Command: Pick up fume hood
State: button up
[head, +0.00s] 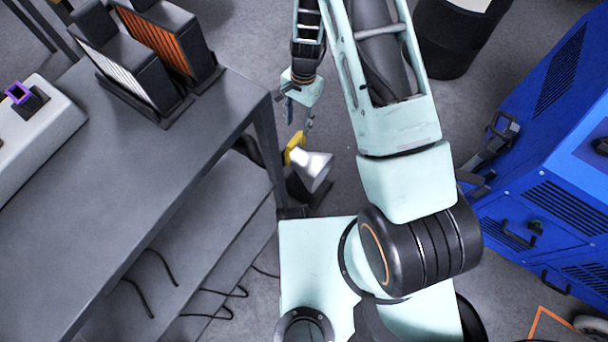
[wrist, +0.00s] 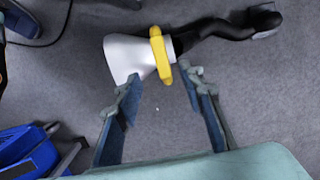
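The fume hood is a silver-white cone (head: 315,168) with a yellow ring handle (head: 295,148) at its narrow end. In the head view it is beside the table's right end, low near the floor. In the wrist view the cone (wrist: 127,57) lies at the upper middle, with the yellow handle (wrist: 161,56) upright in the picture and a black hose running right. My gripper (head: 299,122) is just above the hood in the head view. In the wrist view its two blue fingers (wrist: 160,82) are spread apart with nothing between them, and their tips point toward the cone and handle without visibly gripping.
A grey table (head: 130,165) with a lower shelf fills the left side, holding dark panel boxes (head: 165,45). A blue machine (head: 545,170) stands at the right. A black bin (head: 460,35) is at the top. Grey floor is open around the hood.

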aim_at(295, 138)
jog(key=f+b, duration=0.1)
jog(key=f, duration=0.2)
jog(key=a+f+b, duration=0.1)
jog(key=f, duration=0.2)
jog(key=s+f+b, duration=0.1)
jog(key=f, duration=0.3)
jog(key=shift+a+b, duration=0.15)
jog(key=shift+b, duration=0.15)
jog(key=shift+r, duration=0.1)
grip_shut()
